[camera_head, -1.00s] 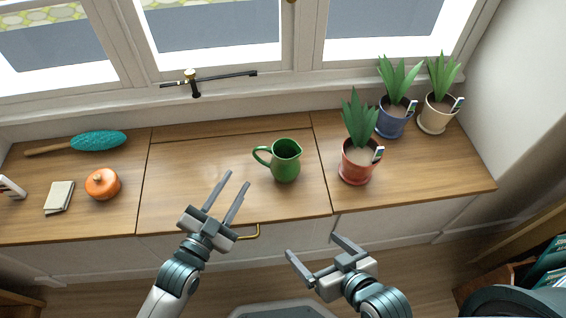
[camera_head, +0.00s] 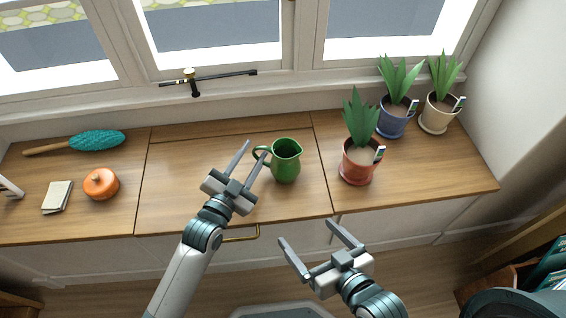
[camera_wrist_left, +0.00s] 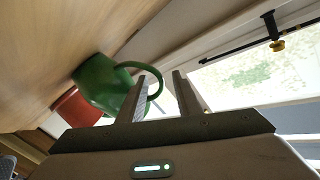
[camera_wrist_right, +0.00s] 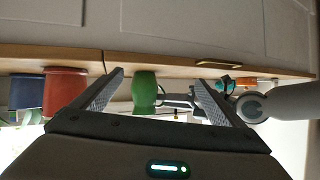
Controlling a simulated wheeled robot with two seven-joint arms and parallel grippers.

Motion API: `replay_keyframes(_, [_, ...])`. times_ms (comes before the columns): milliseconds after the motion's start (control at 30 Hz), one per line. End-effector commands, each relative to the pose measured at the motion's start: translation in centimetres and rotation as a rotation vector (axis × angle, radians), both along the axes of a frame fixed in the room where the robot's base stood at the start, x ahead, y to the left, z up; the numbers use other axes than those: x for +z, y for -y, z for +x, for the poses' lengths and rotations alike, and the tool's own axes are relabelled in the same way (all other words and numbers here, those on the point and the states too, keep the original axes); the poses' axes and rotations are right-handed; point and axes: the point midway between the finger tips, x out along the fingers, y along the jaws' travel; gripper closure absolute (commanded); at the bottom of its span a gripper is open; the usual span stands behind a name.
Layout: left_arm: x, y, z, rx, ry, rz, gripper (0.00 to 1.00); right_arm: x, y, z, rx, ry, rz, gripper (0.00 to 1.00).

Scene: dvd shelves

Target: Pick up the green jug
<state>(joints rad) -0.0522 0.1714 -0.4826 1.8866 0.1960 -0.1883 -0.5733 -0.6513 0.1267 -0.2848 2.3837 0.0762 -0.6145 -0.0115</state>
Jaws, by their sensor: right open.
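The green jug (camera_head: 287,165) stands upright on the wooden counter, its handle on the left side. In the left wrist view the jug (camera_wrist_left: 97,85) is at the left with its handle loop reaching to the fingers. My left gripper (camera_head: 256,149) is open beside the handle. In the left wrist view the outer part of the handle appears between the fingertips (camera_wrist_left: 160,75); I cannot tell whether they touch it. My right gripper (camera_head: 305,232) is open and empty in front of the counter. The right wrist view shows the jug (camera_wrist_right: 145,90) farther off, between its fingers.
A red potted plant (camera_head: 356,162) stands close to the jug's right, with a blue pot (camera_head: 393,122) and a beige pot (camera_head: 436,117) behind. The counter's middle left is clear.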

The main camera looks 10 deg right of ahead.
Motion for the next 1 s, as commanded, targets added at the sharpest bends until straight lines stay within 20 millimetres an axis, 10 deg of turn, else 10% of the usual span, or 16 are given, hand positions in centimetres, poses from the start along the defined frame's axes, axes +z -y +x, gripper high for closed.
replay_keyframes(1000, [0.0,2.9,5.0,0.000,0.000,0.000,0.69,2.5,-0.9,1.1,-0.002,0.148,0.040,0.08])
